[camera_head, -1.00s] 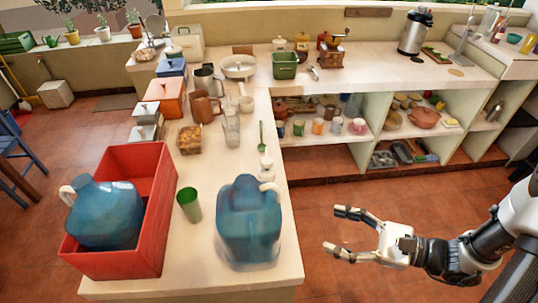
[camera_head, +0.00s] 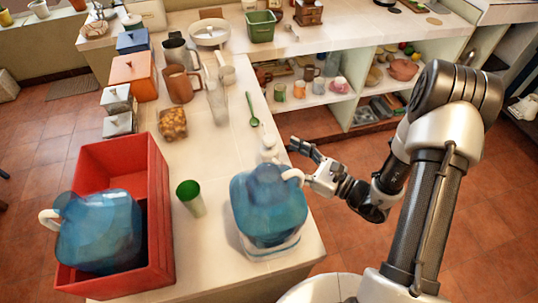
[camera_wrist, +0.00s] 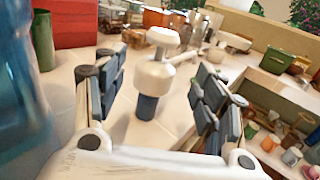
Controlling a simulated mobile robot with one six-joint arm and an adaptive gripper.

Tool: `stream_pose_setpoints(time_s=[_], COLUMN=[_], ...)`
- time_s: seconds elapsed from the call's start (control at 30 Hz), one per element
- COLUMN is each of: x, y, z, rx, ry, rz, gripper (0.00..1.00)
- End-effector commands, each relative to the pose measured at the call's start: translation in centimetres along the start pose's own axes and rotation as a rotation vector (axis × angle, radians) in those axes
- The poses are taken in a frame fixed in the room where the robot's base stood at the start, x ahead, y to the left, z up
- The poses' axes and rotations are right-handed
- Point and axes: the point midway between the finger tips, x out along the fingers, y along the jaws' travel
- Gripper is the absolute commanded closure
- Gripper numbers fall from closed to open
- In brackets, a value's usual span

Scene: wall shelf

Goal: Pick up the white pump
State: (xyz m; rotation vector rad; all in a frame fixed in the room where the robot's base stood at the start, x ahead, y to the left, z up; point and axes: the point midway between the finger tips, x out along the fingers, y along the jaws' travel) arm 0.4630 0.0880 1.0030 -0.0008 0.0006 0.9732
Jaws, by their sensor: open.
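The white pump (camera_head: 267,147) stands upright on the counter just behind a blue jug (camera_head: 268,205) with a white handle; the jug hides its lower part in the head view. In the wrist view the pump (camera_wrist: 156,72) has a white head and shoulder, with a dark part below. My gripper (camera_head: 294,160) is at the counter's right edge, beside the pump. In the wrist view my gripper (camera_wrist: 158,95) is open, its dark-padded fingers on either side of the pump, with gaps on both sides. Whether the pump lies fully between the fingertips I cannot tell.
The blue jug stands close to my gripper. A green cup (camera_head: 190,198) and a red crate (camera_head: 160,225) holding another blue jug (camera_head: 100,232) are to the left. A green spoon (camera_head: 252,110) lies behind the pump. Open shelves (camera_head: 355,105) are at the right.

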Motion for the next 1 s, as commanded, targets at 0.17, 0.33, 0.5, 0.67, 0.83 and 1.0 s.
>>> stream_pose_setpoints(time_s=[0.17, 0.33, 0.5, 0.67, 0.83, 1.0], x=[1.3, 3.4, 5.7, 6.4, 6.3, 6.3], y=[0.0, 0.3, 0.4, 0.3, 0.3, 0.3], z=[0.0, 0.2, 0.3, 0.4, 0.4, 0.4], rx=[0.0, -0.003, -0.002, 0.001, 0.001, 0.001], ry=[-0.001, -0.002, -0.001, -0.001, -0.001, -0.001], rz=[0.001, 0.005, 0.004, 0.0, 0.0, 0.0], gripper=[0.36, 0.36, 0.36, 0.36, 0.36, 0.47])
